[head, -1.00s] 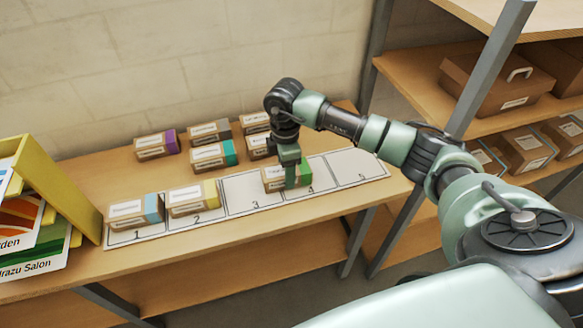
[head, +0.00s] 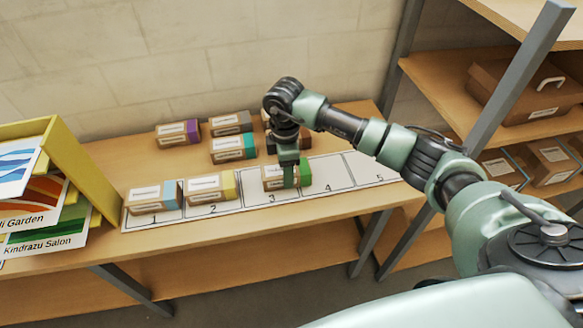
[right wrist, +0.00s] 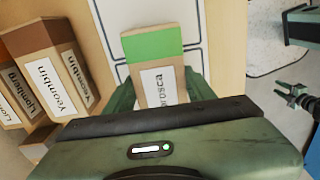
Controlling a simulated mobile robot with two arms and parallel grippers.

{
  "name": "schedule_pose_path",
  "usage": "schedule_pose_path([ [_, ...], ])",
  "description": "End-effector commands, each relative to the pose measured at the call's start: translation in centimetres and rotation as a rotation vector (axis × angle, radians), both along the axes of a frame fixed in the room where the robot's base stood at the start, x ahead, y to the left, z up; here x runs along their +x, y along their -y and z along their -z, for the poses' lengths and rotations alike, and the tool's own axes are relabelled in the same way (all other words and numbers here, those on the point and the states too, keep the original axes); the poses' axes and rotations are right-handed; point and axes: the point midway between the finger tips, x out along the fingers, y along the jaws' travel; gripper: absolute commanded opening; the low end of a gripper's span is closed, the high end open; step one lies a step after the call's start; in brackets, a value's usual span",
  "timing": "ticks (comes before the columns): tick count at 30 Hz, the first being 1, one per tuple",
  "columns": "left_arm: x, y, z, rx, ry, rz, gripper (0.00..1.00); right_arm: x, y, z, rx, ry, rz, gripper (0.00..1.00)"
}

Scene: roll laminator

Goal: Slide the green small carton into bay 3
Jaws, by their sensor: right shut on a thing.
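The green small carton (head: 274,184) is brown with a green end and a white label. It stands on the numbered strip, mostly over bay 3 (head: 252,195), with its green end at or over the line to bay 4 (head: 328,178); the exact overlap is hard to tell. My right gripper (head: 290,175) comes down from above and is shut on the carton. In the right wrist view the carton (right wrist: 162,85) lies between the fingers, its label facing the camera.
A blue-ended carton (head: 150,200) fills bay 1 and a yellow-ended carton (head: 208,188) bay 2. Purple (head: 176,133), grey (head: 229,123) and teal (head: 232,149) cartons stand behind. Bay 5 (head: 372,168) is empty. A yellow sign rack (head: 80,165) stands at left.

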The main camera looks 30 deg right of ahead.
Motion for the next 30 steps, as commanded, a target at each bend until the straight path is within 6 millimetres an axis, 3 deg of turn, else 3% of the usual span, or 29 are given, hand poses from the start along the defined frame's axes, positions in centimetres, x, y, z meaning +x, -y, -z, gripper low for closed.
schedule_pose_path([
  [29,0.0,0.0,0.2,0.0,0.0,0.0,0.36,1.0,-4.6,0.0,0.0,0.001,0.0,0.08],
  [30,0.0,0.0,0.2,0.0,0.0,0.0,0.36,1.0,-4.7,0.0,0.0,0.001,0.0,0.57],
])
